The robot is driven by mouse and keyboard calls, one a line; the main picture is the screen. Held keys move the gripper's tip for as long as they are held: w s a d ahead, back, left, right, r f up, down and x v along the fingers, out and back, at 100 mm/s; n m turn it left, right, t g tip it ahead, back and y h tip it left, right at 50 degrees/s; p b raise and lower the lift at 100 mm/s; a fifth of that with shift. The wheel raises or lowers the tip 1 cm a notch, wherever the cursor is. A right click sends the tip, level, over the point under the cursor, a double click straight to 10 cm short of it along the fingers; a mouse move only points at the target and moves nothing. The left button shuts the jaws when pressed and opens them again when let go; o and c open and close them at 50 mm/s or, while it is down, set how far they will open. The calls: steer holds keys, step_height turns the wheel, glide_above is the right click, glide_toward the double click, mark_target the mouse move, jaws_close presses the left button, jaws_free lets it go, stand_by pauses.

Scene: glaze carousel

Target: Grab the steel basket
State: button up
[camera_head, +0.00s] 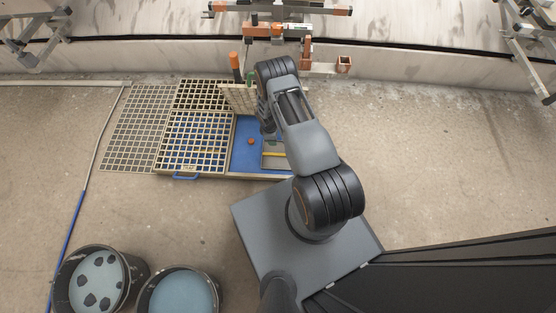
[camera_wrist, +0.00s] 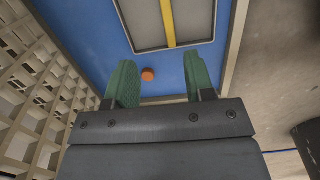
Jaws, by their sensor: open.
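A shallow grey rectangular container with a yellow bar across it, which looks like the steel basket, lies on the blue floor of a wood-edged tray. In the head view the basket (camera_head: 274,161) is partly hidden behind my arm. In the wrist view part of the basket (camera_wrist: 146,24) shows at the top, beyond my fingertips, with its far end cut off. My gripper (camera_wrist: 160,78) is open, its two green fingers wide apart with nothing held between them. It is over the blue floor, apart from the basket.
A small orange round thing (camera_wrist: 148,75) lies on the blue floor (camera_head: 241,157). Lattice grating (camera_head: 193,140) covers the tray's left part. Two buckets (camera_head: 180,294) stand at the lower left. Hanging racks (camera_head: 280,30) are along the back. Concrete floor at right is clear.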

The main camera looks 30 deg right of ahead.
steer(key=b, duration=0.3)
glide_above(278, 154)
steer(key=f, duration=0.6)
steer(key=a+f, duration=0.1)
steer(key=f, duration=0.2)
steer(key=shift+w+f, duration=0.25)
steer(key=shift+f, duration=0.15)
steer(key=shift+s+d+f+b, duration=0.15)
steer(key=shift+f+b, duration=0.45)
steer(key=shift+f, duration=0.45)
steer(key=shift+d+f+b, duration=0.2)
steer(key=shift+f+b, duration=0.45)
steer(key=shift+f, duration=0.45)
steer(key=shift+s+d+f+b, duration=0.15)
steer(key=shift+f+b, duration=0.45)
steer(key=shift+f, duration=0.45)
steer(key=shift+r, duration=0.1)
jaws_close()
